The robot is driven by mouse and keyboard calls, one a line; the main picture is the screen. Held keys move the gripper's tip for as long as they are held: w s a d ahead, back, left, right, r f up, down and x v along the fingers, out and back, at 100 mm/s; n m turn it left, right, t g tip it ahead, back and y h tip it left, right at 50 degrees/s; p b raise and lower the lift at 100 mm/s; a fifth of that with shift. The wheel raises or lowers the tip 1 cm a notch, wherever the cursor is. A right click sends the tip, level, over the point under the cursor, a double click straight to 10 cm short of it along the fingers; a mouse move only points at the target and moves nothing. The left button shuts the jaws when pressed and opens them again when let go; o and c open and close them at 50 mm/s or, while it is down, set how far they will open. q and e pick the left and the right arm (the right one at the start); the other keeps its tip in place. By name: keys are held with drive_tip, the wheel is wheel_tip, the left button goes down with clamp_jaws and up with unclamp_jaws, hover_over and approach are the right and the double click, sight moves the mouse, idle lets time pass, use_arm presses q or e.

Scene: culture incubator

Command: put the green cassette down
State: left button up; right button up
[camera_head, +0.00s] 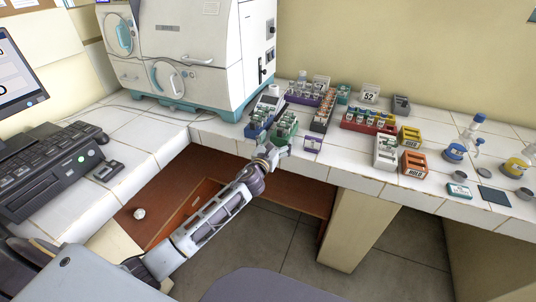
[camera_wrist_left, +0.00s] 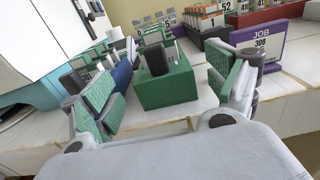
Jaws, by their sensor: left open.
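The green cassette (camera_wrist_left: 165,90) stands upright on the white tiled bench, a green block with a dark round-topped piece on its front. In the head view a green holder (camera_head: 286,127) with pale labelled pieces shows there, close to the bench's front edge. My left gripper (camera_head: 269,152) is at that edge, just in front of it. In the left wrist view its green-padded fingers are spread apart, one on each side of the cassette, with visible gaps. The lower part of the jaw area is hidden by my gripper's body. My right gripper is not in view.
A blue holder (camera_head: 258,126) stands close on the left, beside the large white machine (camera_head: 185,50). A purple JOB sign (camera_head: 312,144) stands close on the right. Several racks, a red tray (camera_head: 368,124) and an orange HOLD box (camera_head: 413,163) stand further right. Bare tiles lie along the front edge.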

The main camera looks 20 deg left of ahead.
use_arm(q)
drive_tip(key=s, duration=0.8)
drive_tip(key=shift+s+a, duration=0.15)
drive_tip(key=shift+s, duration=0.15)
idle(0.6)
